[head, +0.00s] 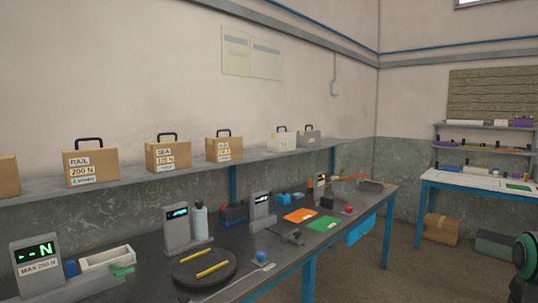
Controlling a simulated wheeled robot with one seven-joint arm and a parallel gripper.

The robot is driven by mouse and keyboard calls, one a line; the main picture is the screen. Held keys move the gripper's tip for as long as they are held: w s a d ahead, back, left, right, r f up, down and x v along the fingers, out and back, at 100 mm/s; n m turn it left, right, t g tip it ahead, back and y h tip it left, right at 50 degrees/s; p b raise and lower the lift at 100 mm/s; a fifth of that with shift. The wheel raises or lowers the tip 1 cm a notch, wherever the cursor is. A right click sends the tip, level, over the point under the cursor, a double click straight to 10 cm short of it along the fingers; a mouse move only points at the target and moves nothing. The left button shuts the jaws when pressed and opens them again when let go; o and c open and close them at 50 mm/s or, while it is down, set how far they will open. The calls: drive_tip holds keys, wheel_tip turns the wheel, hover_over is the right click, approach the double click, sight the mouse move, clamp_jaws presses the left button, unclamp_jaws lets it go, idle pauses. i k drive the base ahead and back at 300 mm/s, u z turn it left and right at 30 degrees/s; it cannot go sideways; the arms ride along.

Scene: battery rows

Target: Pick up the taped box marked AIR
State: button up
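Several brown boxes with labels stand in a row on the wall shelf above the workbench. One box (105,162) reads RAIL 200 N and has a black handle. To its right a box (184,154) seems to read SEA. Further right, a third brown box (236,146) has a black handle and a label too small to read surely; I cannot tell whether it says AIR. Another brown box (8,176) is cut off by the left edge. Tape on the boxes is not clear. My gripper is not in view; a rounded part of my arm shows at the lower right edge.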

sight(220, 149)
drive_tip(key=z, duration=0.2)
drive_tip(key=k, duration=0.3)
drive_tip(key=z, duration=0.55)
drive_tip(key=i, duration=1.2)
drive_tip(key=u, duration=0.7)
drive_tip(key=i, duration=1.2)
drive_tip(key=u, duration=0.85)
drive_tip(key=i, duration=0.45)
drive_tip(key=u, duration=0.2)
